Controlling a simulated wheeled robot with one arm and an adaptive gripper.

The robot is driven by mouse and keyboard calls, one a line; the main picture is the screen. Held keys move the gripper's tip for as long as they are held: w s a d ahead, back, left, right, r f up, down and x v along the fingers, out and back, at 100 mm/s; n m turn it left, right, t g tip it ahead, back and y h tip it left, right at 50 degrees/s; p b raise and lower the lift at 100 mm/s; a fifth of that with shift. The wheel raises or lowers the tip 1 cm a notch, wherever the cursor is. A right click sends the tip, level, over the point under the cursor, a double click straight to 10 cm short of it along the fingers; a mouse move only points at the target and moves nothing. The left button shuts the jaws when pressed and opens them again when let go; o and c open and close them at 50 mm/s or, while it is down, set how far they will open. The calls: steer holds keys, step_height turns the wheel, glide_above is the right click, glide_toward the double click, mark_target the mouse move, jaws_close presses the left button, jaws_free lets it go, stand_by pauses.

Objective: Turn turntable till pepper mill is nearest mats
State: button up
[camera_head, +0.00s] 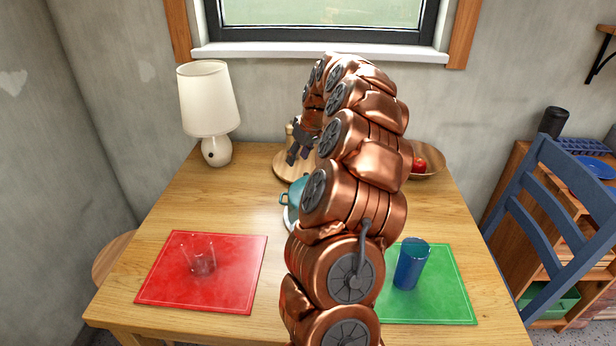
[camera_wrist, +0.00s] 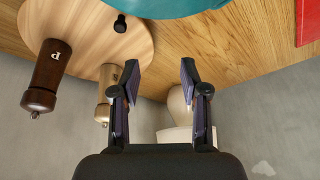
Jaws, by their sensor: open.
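The round wooden turntable (camera_head: 284,167) stands at the back of the table, largely hidden behind my arm. In the wrist view the turntable (camera_wrist: 85,22) carries a dark brown mill marked P (camera_wrist: 50,75), which looks like the pepper mill, and a pale wooden mill (camera_wrist: 106,88). Both stand toward its wall side, away from the mats. A small black knob (camera_wrist: 120,23) rises near its rim. My gripper (camera_head: 298,145) is open and empty; in the wrist view its fingertips (camera_wrist: 160,70) are beside the turntable's rim, the pale mill close to one finger.
A red mat (camera_head: 235,285) with a clear glass (camera_head: 200,259) lies front left. A green mat (camera_head: 450,295) with a blue cup (camera_head: 411,265) lies front right. A teal pot (camera_head: 293,195) stands before the turntable. A lamp (camera_head: 209,105) is left, a fruit bowl (camera_head: 431,163) right.

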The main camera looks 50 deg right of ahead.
glide_toward(307, 174)
steer(key=shift+h, duration=0.3)
steer(key=x, duration=0.8)
steer(key=shift+a+f+p, duration=0.15)
steer(key=shift+a+p, duration=0.2)
steer(key=shift+p, duration=0.05)
jaws_close()
